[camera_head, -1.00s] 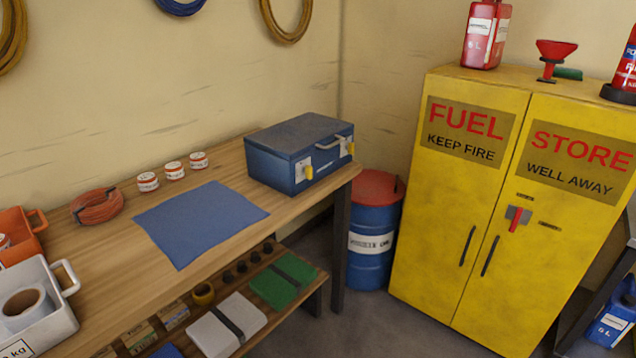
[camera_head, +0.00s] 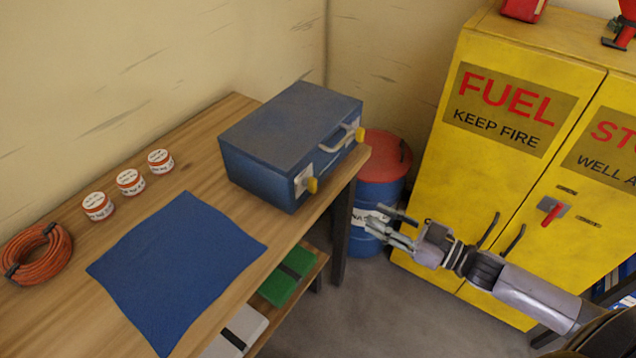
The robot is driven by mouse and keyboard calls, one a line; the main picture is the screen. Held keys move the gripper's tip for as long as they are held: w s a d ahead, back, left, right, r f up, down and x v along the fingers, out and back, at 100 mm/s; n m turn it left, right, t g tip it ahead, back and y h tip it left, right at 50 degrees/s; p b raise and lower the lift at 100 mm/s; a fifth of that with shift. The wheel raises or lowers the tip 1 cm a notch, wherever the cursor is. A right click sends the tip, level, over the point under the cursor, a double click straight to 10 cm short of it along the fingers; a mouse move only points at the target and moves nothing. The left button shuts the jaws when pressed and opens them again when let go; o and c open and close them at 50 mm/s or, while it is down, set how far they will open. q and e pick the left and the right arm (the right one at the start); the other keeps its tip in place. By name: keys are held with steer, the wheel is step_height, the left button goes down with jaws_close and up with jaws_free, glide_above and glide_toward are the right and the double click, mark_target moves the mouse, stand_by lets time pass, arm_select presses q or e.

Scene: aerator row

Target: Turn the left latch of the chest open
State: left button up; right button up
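The blue chest (camera_head: 285,138) stands shut on the far end of the wooden bench, with a grey handle (camera_head: 343,138) on its front. Its left latch (camera_head: 308,183) is a yellow lever on a pale plate; the lever now points roughly upright. The right latch (camera_head: 360,134) is yellow too, at the front's right end. My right gripper (camera_head: 384,219) is in the head view, right of and below the chest, in front of the drum and apart from the latch. Its fingers are spread and nothing is between them. My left gripper is not in view.
The bench (camera_head: 205,130) carries a blue cloth (camera_head: 180,262), several small tins (camera_head: 130,182) and a coil of orange hose (camera_head: 37,254). A blue drum with a red lid (camera_head: 385,157) stands beyond the bench end. The yellow fuel cabinet (camera_head: 440,175) is at right.

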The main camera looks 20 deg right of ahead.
steer(key=p, duration=0.2)
glide_toward(316, 185)
steer(key=x, duration=0.2)
steer(key=p+x, duration=0.1)
steer(key=x, duration=0.5)
steer(key=shift+w+a, duration=0.2)
steer(key=shift+w, duration=0.15)
steer(key=shift+w+a+f, duration=0.15)
steer(key=shift+w+a, duration=0.1)
steer(key=shift+w, duration=0.05)
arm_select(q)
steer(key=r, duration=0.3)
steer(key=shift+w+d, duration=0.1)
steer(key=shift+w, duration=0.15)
arm_select(e)
jaws_close()
